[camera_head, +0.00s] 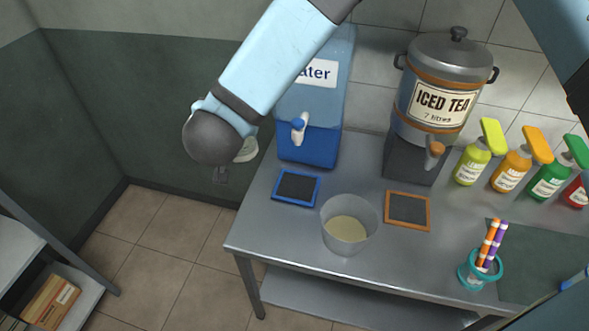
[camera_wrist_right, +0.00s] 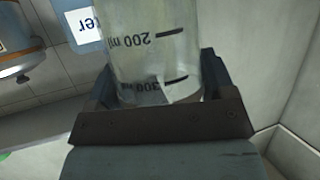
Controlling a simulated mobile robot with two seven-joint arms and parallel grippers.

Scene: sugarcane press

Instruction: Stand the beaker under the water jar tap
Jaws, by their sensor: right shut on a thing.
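The beaker (camera_wrist_right: 150,50) is clear with black millilitre marks. In the right wrist view my right gripper (camera_wrist_right: 157,85) is shut on it, a jaw on each side. The marks and the jar label look upside down there. In the head view a pale rounded part of what looks like the beaker (camera_head: 246,151) shows beside my arm, left of the water jar; the arm hides the rest. The blue water jar (camera_head: 312,110) stands on the table, its white and blue tap (camera_head: 299,129) above a blue-framed dark mat (camera_head: 297,187). My left gripper is not in view.
A clear tub (camera_head: 348,225) with pale contents stands in front of the mat. The iced tea urn (camera_head: 438,90) and an orange-framed mat (camera_head: 408,210) are to the right, then several bottles (camera_head: 473,160) and a teal cup (camera_head: 480,271). The table's left edge is bare.

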